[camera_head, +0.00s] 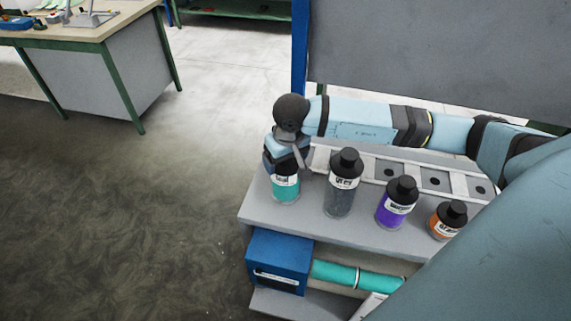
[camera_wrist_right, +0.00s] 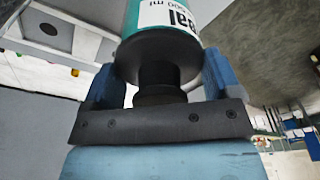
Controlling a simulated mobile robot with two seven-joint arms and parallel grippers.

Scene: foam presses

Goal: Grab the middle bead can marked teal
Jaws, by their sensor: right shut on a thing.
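The teal bead can (camera_head: 286,190) is at the left end of a row of cans over the grey shelf top (camera_head: 300,221). It is upright, with a white label and a clear teal lower part. My right gripper (camera_head: 285,160) comes down over its top and is shut on it. In the right wrist view the teal can (camera_wrist_right: 166,32) sits between the two blue fingers, its black cap toward the palm. Part of the label reads "eal". I cannot tell whether its base touches the shelf. My left gripper is not in view.
A grey can (camera_head: 341,189), a purple can (camera_head: 396,205) and an orange can (camera_head: 447,221) stand to the right. A pale slotted rack (camera_head: 388,169) lies behind them. A blue box (camera_head: 280,262) and teal roll (camera_head: 345,276) are below. The floor at left is clear.

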